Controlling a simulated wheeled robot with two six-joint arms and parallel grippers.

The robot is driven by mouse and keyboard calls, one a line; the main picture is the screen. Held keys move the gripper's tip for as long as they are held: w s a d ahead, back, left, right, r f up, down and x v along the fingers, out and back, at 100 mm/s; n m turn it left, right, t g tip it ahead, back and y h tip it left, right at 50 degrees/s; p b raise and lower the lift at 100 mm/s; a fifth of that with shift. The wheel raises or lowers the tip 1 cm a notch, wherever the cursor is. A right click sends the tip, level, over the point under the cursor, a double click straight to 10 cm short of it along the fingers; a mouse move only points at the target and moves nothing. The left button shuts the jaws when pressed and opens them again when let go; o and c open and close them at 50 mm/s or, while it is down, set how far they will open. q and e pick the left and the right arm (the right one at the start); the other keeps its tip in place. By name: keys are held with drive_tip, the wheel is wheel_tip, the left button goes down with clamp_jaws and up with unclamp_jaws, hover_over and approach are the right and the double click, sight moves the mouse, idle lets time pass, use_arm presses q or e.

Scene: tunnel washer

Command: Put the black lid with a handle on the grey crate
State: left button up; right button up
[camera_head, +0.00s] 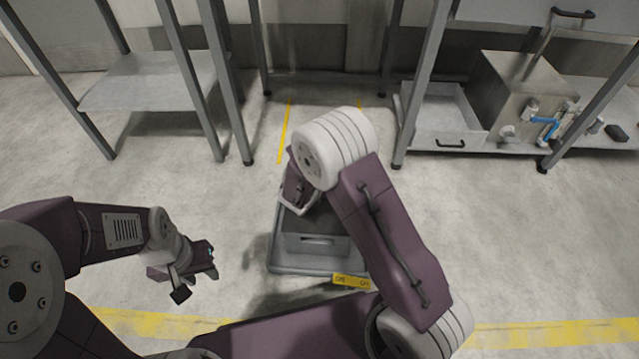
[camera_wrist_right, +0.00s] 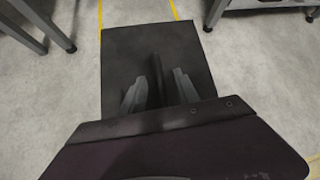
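The black lid (camera_wrist_right: 125,60) fills the middle of the right wrist view, and its raised dark handle (camera_wrist_right: 155,72) stands between the two fingers of my right gripper (camera_wrist_right: 159,76). The fingers stand apart, with a narrow gap on each side of the handle. In the head view the grey crate (camera_head: 318,246) stands on the floor below my right arm. The dark lid (camera_head: 290,222) shows at the crate's top, partly hidden by my right wrist; whether it rests fully there I cannot tell. My left gripper (camera_head: 211,262) hangs empty to the left of the crate; its finger opening is unclear.
A yellow label (camera_head: 351,282) is at the crate's near side. Metal shelving (camera_head: 150,82) stands back left, and a bench with a tray (camera_head: 440,120) and a box-like machine (camera_head: 522,92) back right. Open floor lies on both sides of the crate.

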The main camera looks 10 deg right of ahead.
drive_tip(key=p+v, duration=0.5)
drive_tip(key=v, duration=0.4)
drive_tip(key=shift+p, duration=0.3)
